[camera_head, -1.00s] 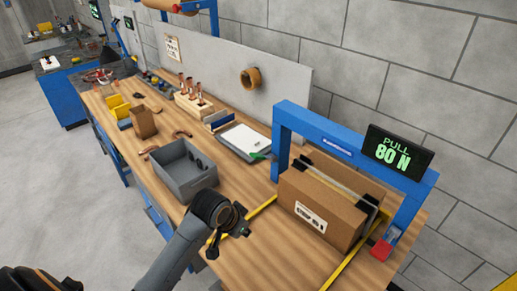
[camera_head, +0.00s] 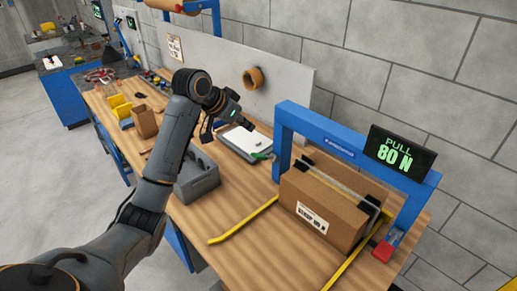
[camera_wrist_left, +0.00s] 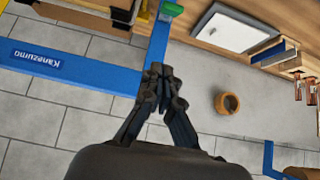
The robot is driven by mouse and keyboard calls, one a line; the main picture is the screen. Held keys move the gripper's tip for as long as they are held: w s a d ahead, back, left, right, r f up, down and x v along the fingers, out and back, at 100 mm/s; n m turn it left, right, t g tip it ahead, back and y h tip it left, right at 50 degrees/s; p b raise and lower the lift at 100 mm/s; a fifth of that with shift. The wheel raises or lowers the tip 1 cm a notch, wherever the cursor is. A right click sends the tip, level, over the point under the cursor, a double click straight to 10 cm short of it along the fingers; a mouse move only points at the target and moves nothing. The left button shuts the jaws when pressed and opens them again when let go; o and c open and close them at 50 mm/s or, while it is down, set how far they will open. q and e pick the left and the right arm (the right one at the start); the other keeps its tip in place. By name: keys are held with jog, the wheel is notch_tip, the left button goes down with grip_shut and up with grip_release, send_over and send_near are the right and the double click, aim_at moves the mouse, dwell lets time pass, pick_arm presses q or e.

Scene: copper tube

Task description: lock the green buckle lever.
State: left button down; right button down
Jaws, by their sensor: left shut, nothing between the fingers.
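The green lever (camera_head: 262,156) is a small green piece by the foot of the blue frame's left post, next to a white pad. It also shows as a green block (camera_wrist_left: 172,9) at the post's end in the left wrist view. My left gripper (camera_head: 245,123) is raised above the bench, left of the frame and above the white pad. Its fingers (camera_wrist_left: 163,80) are shut and empty, apart from the lever. In the wrist view they overlap the blue frame's corner. My right gripper is not in view.
The blue frame (camera_head: 283,150) stands over a cardboard box (camera_head: 318,212). A yellow strap (camera_head: 243,220) lies loose with its end at the bench front. A red piece (camera_head: 382,251) sits at the right post. A grey bin (camera_head: 197,180) is partly behind my arm.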

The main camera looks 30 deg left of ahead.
pick_arm(q)
jog(key=shift+f, duration=0.1)
jog(key=p, duration=0.4)
send_over(258, 155)
jog(key=w, duration=0.2)
jog(key=f, duration=0.6)
jog(key=shift+w+d+f, duration=0.15)
jog(key=shift+d+f, duration=0.1)
jog(key=shift+f, duration=0.1)
jog(key=f, duration=0.1)
jog(key=f+p, duration=0.1)
jog(key=s+f, duration=0.1)
jog(key=shift+a+p, duration=0.25)
jog(key=shift+p, duration=0.1)
jog(key=shift+s+a+f, duration=0.15)
jog(key=shift+s+f, duration=0.25)
jog(key=shift+s, duration=0.05)
jog(key=shift+f, duration=0.1)
jog(key=shift+w, duration=0.1)
